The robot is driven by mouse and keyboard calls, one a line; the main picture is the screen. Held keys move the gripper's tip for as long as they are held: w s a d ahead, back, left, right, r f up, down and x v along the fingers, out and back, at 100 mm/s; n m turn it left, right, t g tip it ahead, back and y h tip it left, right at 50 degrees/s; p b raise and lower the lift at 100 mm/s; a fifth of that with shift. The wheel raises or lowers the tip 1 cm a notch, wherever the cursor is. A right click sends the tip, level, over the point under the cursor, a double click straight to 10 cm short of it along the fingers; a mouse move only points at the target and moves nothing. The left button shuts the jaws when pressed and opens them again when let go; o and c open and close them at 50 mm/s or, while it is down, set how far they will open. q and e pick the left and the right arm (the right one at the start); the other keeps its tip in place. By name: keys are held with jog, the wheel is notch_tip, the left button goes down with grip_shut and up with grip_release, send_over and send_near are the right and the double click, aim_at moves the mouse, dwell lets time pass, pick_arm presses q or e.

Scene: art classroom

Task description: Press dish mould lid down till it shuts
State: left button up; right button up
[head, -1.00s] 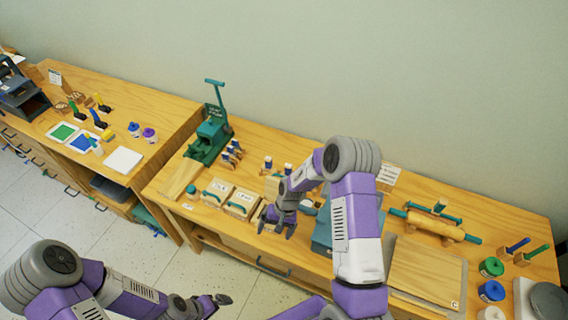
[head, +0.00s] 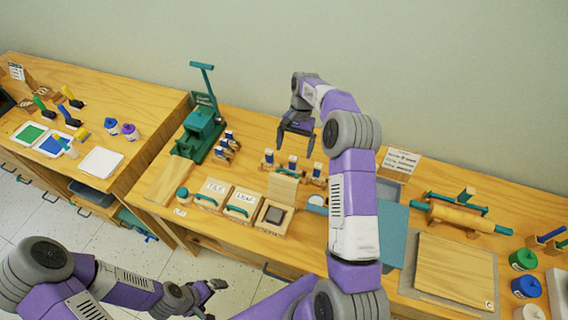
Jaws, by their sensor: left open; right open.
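The open mould (head: 264,221), a small wooden box with a dark square hollow, stands right of two shut moulds. Its lid (head: 283,188) stands raised at its back edge, and I cannot read a label on it. I take this one as the dish mould. My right gripper (head: 295,148) is open and empty, fingers down, behind the raised lid and apart from it. My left gripper (head: 212,299) is open and empty, low in front of the table.
Shut moulds marked TILE (head: 213,188) and LEAF (head: 243,203) sit beside the open one. Several blue-capped stamps (head: 292,162) stand behind it. A green press (head: 201,128) is at the left; a wooden board (head: 455,270) and rolling pin (head: 458,217) are at the right.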

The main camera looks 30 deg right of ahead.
aim_at(285, 185)
pick_arm(q)
jog(key=shift+w+f, duration=0.4)
jog(key=shift+f, duration=0.25)
pick_arm(e)
jog(key=w+x, duration=0.1)
jog(key=x, duration=0.7)
jog(key=shift+f, duration=0.3)
